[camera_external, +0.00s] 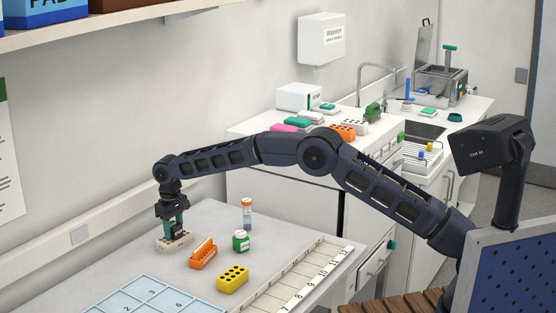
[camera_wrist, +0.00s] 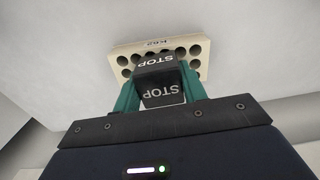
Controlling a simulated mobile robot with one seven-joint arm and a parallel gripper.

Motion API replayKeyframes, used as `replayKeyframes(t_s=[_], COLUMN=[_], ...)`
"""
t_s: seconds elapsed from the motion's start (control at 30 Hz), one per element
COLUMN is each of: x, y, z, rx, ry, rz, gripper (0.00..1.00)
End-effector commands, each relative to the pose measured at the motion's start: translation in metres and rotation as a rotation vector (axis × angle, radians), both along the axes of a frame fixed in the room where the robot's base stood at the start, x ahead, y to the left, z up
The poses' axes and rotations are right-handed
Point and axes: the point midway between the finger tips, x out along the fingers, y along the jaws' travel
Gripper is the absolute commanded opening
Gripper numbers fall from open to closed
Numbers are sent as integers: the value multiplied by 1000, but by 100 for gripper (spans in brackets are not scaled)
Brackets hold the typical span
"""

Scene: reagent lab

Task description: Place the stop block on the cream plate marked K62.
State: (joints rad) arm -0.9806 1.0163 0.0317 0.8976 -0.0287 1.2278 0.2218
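The stop block (camera_wrist: 161,82) is black with white STOP lettering on two faces. In the wrist view it sits between the teal fingers of my gripper (camera_wrist: 158,84), which are shut on it. The cream plate marked K62 (camera_wrist: 196,48) has round holes and lies just beyond the block, which covers part of it. In the external view my gripper (camera_external: 173,226) points down over the cream plate (camera_external: 176,243), with the dark block low between the fingers. I cannot tell whether the block touches the plate.
An orange rack (camera_external: 203,254), a yellow block with holes (camera_external: 232,279), a green bottle (camera_external: 241,241) and an orange-capped vial (camera_external: 247,214) stand right of the plate. A blue grid (camera_external: 125,296) and a numbered strip (camera_external: 300,276) lie in front. The wall is close behind.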

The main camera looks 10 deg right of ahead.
Motion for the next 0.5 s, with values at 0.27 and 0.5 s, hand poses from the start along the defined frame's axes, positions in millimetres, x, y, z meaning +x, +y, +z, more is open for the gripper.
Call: replayKeyframes(t_s=[0.27,0.5], x=[0,0], y=[0,0], z=[0,6], rx=[0,1], ry=[0,-1], rz=[0,0], gripper=[63,63])
